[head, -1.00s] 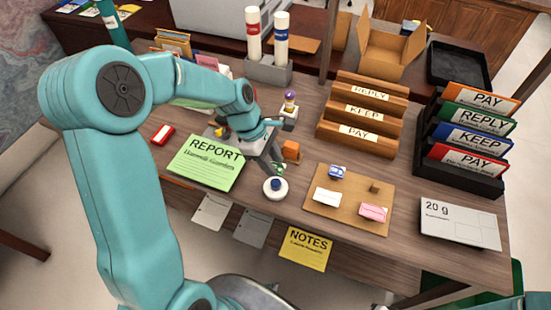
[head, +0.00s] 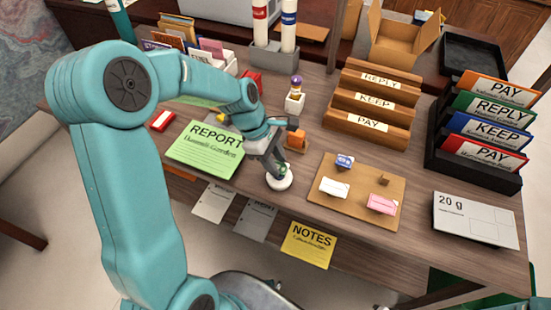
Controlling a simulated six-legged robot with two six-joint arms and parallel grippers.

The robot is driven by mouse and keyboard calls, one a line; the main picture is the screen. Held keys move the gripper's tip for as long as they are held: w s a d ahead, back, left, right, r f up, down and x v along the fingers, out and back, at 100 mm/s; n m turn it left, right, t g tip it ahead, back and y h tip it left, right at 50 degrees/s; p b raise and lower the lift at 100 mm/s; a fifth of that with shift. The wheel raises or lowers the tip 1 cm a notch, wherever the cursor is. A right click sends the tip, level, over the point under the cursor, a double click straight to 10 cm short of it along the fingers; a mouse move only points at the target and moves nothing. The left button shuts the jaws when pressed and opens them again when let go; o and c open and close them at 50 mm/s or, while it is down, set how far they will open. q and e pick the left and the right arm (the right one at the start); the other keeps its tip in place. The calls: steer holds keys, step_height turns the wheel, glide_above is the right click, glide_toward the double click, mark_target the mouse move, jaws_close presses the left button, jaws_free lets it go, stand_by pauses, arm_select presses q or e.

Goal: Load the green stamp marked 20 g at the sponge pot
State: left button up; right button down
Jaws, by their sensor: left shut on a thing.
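My left gripper (head: 279,172) is shut on the green stamp (head: 283,168), of which only a small green patch shows between the fingers; its marking cannot be read. The gripper points down over the sponge pot (head: 281,184), a round white pot near the front of the desk. The fingers cover most of the pot's top, and I cannot tell whether the stamp touches the sponge. My right gripper is not in view.
A tan board (head: 355,209) right of the pot bears blue, white and pink items. An orange block (head: 296,139) stands just behind the pot. A green REPORT sheet (head: 205,150) lies left. A grey envelope marked 20 g (head: 475,220) lies far right.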

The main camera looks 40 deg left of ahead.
arm_select(q)
steer(key=shift+f+b, duration=0.35)
steer(key=shift+f, duration=0.2)
stand_by(0.6)
stand_by(1.1)
step_height(320, 180, up, 7)
steer(key=p, duration=0.7)
steer(key=shift+r, duration=0.1)
stand_by(0.5)
